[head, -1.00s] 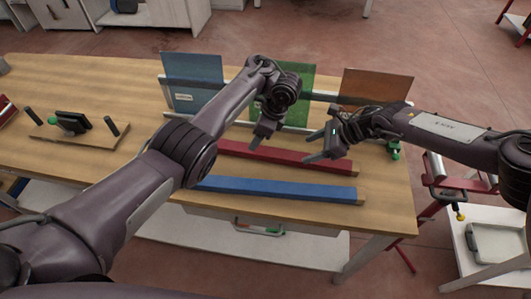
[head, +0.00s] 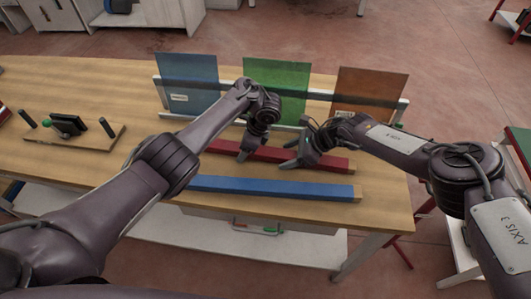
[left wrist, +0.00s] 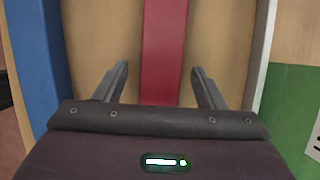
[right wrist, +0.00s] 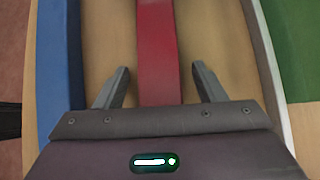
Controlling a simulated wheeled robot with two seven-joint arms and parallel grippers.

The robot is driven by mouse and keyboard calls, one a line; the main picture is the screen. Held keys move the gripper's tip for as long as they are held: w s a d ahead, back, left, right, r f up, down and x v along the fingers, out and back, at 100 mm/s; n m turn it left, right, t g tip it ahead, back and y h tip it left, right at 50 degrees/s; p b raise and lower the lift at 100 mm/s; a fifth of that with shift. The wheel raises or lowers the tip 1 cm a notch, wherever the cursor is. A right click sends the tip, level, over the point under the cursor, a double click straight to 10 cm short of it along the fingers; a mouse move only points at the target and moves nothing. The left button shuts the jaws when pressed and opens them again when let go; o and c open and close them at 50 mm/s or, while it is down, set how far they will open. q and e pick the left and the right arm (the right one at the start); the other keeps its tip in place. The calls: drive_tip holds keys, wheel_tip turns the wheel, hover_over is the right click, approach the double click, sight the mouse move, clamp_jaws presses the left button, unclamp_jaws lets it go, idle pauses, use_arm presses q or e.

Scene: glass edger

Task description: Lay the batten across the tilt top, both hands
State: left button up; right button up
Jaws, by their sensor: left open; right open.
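A long red batten (head: 335,164) lies on the wooden bench, running left to right. My left gripper (head: 246,156) is open above its middle part, and in the left wrist view (left wrist: 160,85) its fingers stand on either side of the red batten (left wrist: 163,45). My right gripper (head: 298,158) is open close by to the right; in the right wrist view its fingers (right wrist: 160,88) also straddle the red batten (right wrist: 157,45). Neither grips it. I cannot tell the tilt top for certain; a green-topped red frame (head: 521,141) shows partly at the right edge.
A blue batten (head: 270,188) lies parallel, nearer me. Behind stands a rack with blue (head: 188,80), green (head: 277,88) and brown (head: 368,95) panels. A wooden board with pegs (head: 95,138) sits on the left. The bench (head: 385,205) is bare at its right front corner.

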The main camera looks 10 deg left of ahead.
use_arm(q)
drive_tip(key=shift+c, duration=0.3)
use_arm(e)
drive_tip(key=shift+c, duration=0.3)
use_arm(q)
drive_tip(key=c, duration=1.3)
use_arm(e)
drive_tip(key=c, duration=1.3)
use_arm(q)
drive_tip(key=shift+r, duration=0.15)
use_arm(e)
drive_tip(key=shift+r, duration=0.1)
